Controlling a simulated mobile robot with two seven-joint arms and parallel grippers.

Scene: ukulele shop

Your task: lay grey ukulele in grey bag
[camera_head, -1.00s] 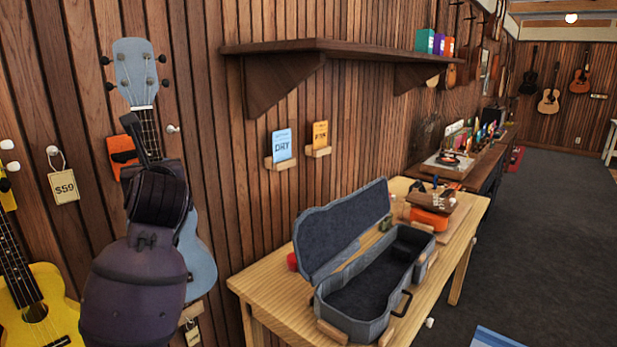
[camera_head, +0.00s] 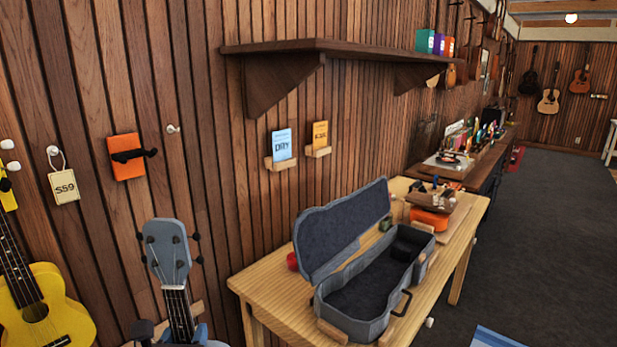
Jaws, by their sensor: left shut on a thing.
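The grey ukulele (camera_head: 167,252) is off the wall at the lower left, upright with its headstock up. Its body is below the picture edge. My left gripper (camera_head: 174,336) shows only in part at the bottom edge, shut around the ukulele's neck below the headstock. The grey bag (camera_head: 345,318) is an open, guitar-shaped case on the wooden table, right of the ukulele and apart from it. Its lid (camera_head: 342,230) stands raised on the wall side and its dark lined inside looks empty. My right gripper is out of view.
An empty wall hanger (camera_head: 134,155) sits on an orange block. A yellow ukulele (camera_head: 45,310) hangs at far left. A wall shelf (camera_head: 320,46) juts out above the table (camera_head: 262,290). An orange object (camera_head: 430,218) and small items lie behind the case.

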